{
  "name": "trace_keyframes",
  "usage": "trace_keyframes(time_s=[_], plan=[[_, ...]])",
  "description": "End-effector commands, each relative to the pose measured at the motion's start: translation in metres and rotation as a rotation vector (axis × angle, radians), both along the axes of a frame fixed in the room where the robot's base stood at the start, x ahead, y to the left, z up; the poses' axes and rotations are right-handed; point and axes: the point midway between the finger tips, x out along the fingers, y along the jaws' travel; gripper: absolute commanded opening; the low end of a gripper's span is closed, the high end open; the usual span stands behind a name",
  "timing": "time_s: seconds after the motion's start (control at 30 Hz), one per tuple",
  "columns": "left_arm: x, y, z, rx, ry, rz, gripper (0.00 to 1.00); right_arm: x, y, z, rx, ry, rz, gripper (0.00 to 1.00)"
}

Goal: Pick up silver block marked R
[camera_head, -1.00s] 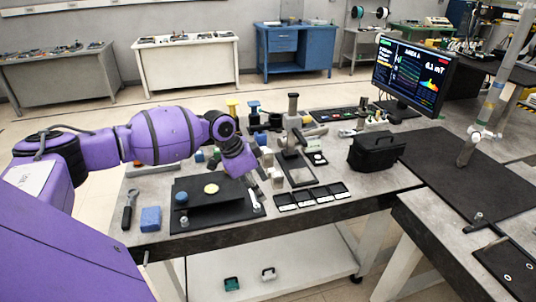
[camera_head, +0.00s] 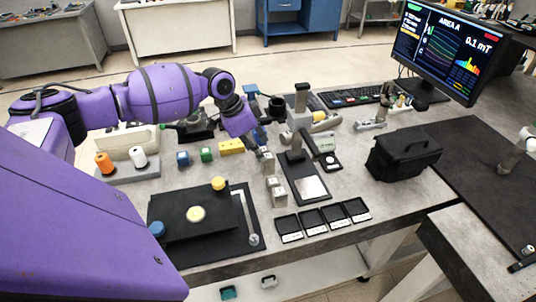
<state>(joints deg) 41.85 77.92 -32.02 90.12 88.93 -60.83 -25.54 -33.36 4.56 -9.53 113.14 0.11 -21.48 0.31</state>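Small silver blocks stand in a short row on the grey bench: one at the front (camera_head: 279,197), one behind it (camera_head: 271,182) and one farther back (camera_head: 267,164). Their markings are too small to read, so I cannot tell which is marked R. My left gripper (camera_head: 261,150) hangs from the purple arm, pointing down at the rear end of this row. Its fingertips are close to the rear block; whether they touch it is unclear. The finger gap is too small and dark to judge. My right gripper is out of view.
A stand with a dark base (camera_head: 309,187) is right of the blocks, with black trays (camera_head: 322,218) in front. A black platform (camera_head: 190,213) with knobs lies to the left. A black bag (camera_head: 404,154) and a monitor (camera_head: 444,50) stand farther right.

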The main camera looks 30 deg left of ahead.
Motion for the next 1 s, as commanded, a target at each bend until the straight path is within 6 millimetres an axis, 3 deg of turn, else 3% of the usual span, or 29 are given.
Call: trace_keyframes(time_s=[0.6,0.9,1.0], plan=[[0.028,-0.019,-0.065,-0.002,0.000,0.001,0.48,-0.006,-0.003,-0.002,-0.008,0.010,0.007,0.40],[0.029,-0.020,-0.070,-0.001,0.001,0.000,0.48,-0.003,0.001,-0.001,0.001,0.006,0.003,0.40],[0.029,-0.020,-0.069,-0.001,0.001,0.000,0.35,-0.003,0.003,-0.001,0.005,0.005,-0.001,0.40]])
